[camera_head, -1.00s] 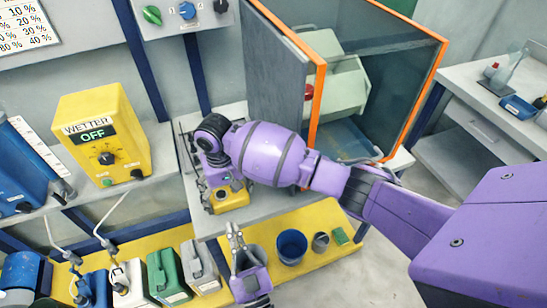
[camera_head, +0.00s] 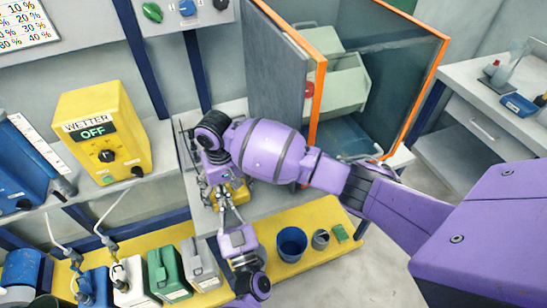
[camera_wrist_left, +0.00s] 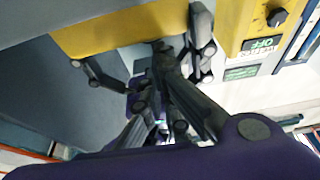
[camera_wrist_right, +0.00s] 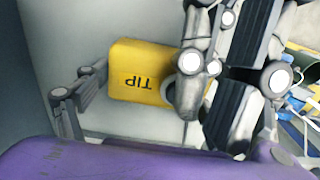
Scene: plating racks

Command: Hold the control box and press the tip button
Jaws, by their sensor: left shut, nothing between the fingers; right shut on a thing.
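The yellow control box (camera_head: 242,194) is over the bench, partly covered by my grippers. In the right wrist view the box (camera_wrist_right: 135,90) shows its upside-down TIP label. My right gripper (camera_wrist_right: 143,76) is shut on the box, one finger at each side. My left gripper (camera_head: 224,188) comes from below in the head view, shut and empty, its tips at the box. In the left wrist view the shut tips (camera_wrist_left: 163,48) are by the lower edge of the yellow box (camera_wrist_left: 110,35). Whether they touch the tip button is hidden.
A yellow WETTER unit (camera_head: 105,140) reading OFF stands on the left shelf. An orange-framed cabinet (camera_head: 312,100) stands open behind my right arm. Several canisters, a blue bucket (camera_head: 291,244) and a grey cup (camera_head: 320,239) stand on the low yellow shelf (camera_head: 330,212).

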